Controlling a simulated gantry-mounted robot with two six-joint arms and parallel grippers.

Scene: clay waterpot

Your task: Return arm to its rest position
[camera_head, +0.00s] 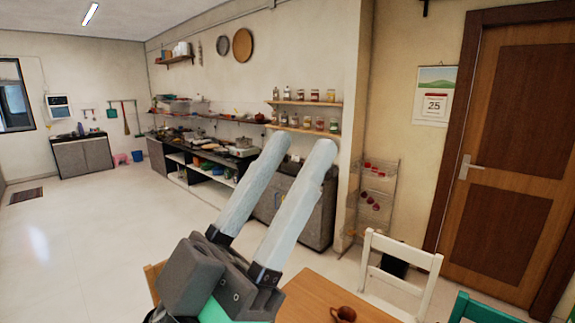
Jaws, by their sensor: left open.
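My left gripper (299,160) shows large in the middle of the head view. Its two long pale fingers point up and to the right, apart from each other, with nothing between them. It is open and empty, raised in front of the room. A small brown clay pot (343,314) stands on the wooden table (318,297) at the bottom of the view, cut by the lower edge. The pot is apart from the left gripper. My right gripper is not in view.
A white chair (403,255) and a green chair (482,311) stand by the table. A wire rack (378,185) and a wooden door (508,150) are behind. A kitchen counter (215,158) runs along the back wall.

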